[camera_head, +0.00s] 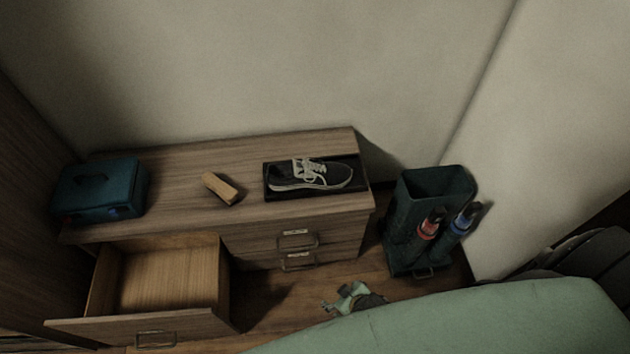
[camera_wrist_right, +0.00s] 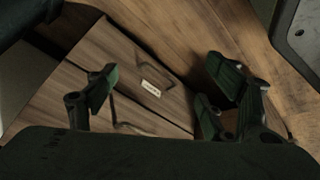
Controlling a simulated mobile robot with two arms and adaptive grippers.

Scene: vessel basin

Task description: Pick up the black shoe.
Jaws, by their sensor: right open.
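The black shoe (camera_head: 310,175) has pale laces and a light sole. In the head view it lies on its sole in a shallow dark tray (camera_head: 353,162) at the right end of the wooden dresser top. My right gripper (camera_wrist_right: 158,95) is open and empty in the right wrist view, with drawer fronts beyond its fingers. It also appears in the head view (camera_head: 339,300), low in front of the dresser and well below the shoe. The shoe is not in the wrist view. My left gripper is not in view.
The dresser (camera_head: 170,160) also bears a teal case (camera_head: 100,189) and a wooden block (camera_head: 220,187). Its left drawer (camera_head: 165,283) is pulled out and looks empty. A dark green bin (camera_head: 432,187) with red and blue cylinders stands right of the dresser. Walls close off the back.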

